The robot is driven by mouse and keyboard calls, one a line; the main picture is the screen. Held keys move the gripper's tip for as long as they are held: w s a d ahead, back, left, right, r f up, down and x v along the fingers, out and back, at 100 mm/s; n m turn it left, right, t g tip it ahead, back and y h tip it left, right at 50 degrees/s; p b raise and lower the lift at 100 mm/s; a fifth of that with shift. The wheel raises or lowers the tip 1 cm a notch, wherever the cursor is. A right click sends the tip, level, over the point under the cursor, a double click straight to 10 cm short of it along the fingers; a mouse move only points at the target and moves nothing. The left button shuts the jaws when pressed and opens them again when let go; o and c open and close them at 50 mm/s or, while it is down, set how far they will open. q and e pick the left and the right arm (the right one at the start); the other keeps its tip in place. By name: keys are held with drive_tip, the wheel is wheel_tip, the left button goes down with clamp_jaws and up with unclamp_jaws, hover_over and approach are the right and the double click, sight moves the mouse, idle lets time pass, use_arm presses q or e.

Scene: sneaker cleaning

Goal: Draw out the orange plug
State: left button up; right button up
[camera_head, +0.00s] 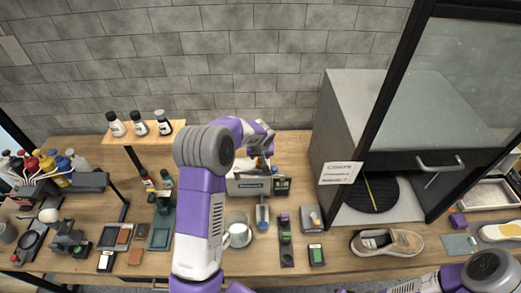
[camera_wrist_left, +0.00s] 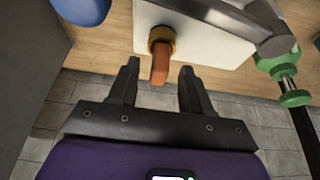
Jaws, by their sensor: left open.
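The orange plug (camera_wrist_left: 160,66) sticks out of a brass-coloured collar on a white block (camera_wrist_left: 195,42) in the left wrist view. My left gripper (camera_wrist_left: 158,76) is open, with one finger on each side of the plug's free end; gaps show between the plug and both fingers. In the head view my left gripper (camera_head: 262,160) is above a pale box (camera_head: 248,187) at the middle of the table, where the plug is too small or hidden to make out. My right arm shows at the lower right of the head view, but its gripper is out of frame.
A grey metal arm and green knobs (camera_wrist_left: 280,62) are close by on the right in the left wrist view, and a blue round thing (camera_wrist_left: 88,8) is at upper left. A white mug (camera_head: 238,235), a sneaker (camera_head: 387,243) and a grey cabinet (camera_head: 345,110) stand around.

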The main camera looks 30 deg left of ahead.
use_arm(q)
drive_tip(key=shift+w+a+f, duration=0.1)
drive_tip(key=shift+w+f, duration=0.15)
drive_tip(key=shift+f, duration=0.35)
drive_tip(key=shift+r, duration=0.15)
clamp_jaws()
